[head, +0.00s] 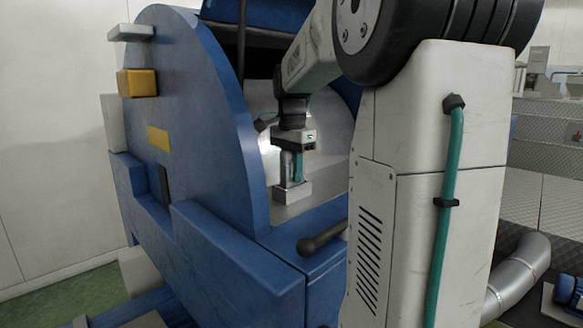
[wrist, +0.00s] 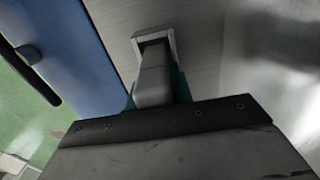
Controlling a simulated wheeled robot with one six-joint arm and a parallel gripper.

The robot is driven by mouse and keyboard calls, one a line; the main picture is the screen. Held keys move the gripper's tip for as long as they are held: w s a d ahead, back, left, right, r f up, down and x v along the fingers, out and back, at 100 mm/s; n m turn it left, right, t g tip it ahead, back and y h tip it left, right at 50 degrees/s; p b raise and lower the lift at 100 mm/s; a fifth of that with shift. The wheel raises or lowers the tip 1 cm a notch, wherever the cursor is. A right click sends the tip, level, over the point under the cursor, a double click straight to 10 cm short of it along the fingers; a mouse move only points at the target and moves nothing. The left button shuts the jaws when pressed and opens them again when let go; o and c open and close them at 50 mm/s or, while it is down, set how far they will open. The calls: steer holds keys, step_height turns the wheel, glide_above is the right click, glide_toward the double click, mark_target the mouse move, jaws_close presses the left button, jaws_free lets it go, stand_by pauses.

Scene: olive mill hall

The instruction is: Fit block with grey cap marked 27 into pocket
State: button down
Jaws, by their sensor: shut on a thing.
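My gripper (head: 291,172) points down inside the opening of the blue machine, its teal fingers shut on a grey block. In the wrist view the block (wrist: 154,82) sticks out past the gripper body. Its far end is at a pale square-rimmed pocket (wrist: 137,48), with a dark gap showing inside the rim. The pocket (head: 291,191) also shows in the head view as a light grey box directly below the fingers. I cannot tell how far the block is inside it. No number 27 can be read.
The blue machine housing (head: 215,150) rises close on the left of my gripper. A black-ended handle (head: 322,239) sticks out in front of the opening. A grey plate (wrist: 205,35) lies around the pocket. A silver duct (head: 518,272) stands at the lower right.

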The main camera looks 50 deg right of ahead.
steer(key=shift+f, duration=0.3)
steer(key=c, duration=1.2)
jaws_free()
steer(key=shift+o, duration=0.2)
steer(key=shift+r, duration=3.85)
steer(key=shift+a, duration=0.1)
